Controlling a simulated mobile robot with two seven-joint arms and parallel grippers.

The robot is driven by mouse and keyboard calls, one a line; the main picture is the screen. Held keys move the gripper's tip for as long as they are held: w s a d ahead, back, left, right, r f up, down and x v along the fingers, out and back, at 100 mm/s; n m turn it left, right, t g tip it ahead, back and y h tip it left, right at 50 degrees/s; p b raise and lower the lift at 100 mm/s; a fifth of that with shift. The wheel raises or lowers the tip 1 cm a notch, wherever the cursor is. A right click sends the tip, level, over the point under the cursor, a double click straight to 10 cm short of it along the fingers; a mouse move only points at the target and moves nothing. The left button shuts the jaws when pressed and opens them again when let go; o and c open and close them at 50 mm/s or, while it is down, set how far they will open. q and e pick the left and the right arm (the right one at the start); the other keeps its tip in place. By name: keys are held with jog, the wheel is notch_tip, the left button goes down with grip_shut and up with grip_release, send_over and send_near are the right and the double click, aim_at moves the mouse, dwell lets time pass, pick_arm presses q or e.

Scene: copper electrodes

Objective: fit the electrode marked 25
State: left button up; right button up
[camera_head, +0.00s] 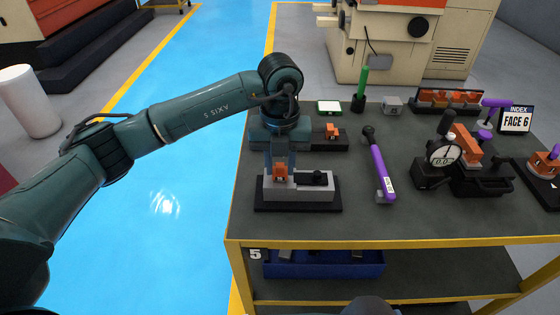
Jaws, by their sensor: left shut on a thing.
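My left gripper (280,168) points down over the grey fixture block (300,190) near the table's left front corner. It is shut on a copper-orange electrode (280,177), which is at the left part of the block. I cannot tell whether the electrode is seated or just above it. Another copper piece (332,130) is on a dark base behind the gripper. Several copper electrodes (445,98) stand in a dark rack at the back right. No number on any electrode is readable here. My right gripper is not in view.
A purple-handled tool (382,170) lies right of the fixture. A dial gauge (443,152) and dark vise (480,178) stand farther right. A sign (515,119) reads INDEX FACE 6. A green-handled tool (362,85) stands at the back. The front middle of the table is clear.

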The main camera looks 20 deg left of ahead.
pick_arm(q)
jog(key=shift+f, duration=0.3)
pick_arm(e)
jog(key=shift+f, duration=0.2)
pick_arm(q)
jog(key=o, duration=1.1)
jog(key=shift+c, duration=0.2)
notch_tip(320, 180, up, 3)
jog(key=shift+w+f+b, duration=0.1)
jog(key=shift+f+b, duration=0.1)
jog(key=shift+b, duration=0.15)
notch_tip(320, 180, up, 11)
jog(key=shift+f, duration=0.15)
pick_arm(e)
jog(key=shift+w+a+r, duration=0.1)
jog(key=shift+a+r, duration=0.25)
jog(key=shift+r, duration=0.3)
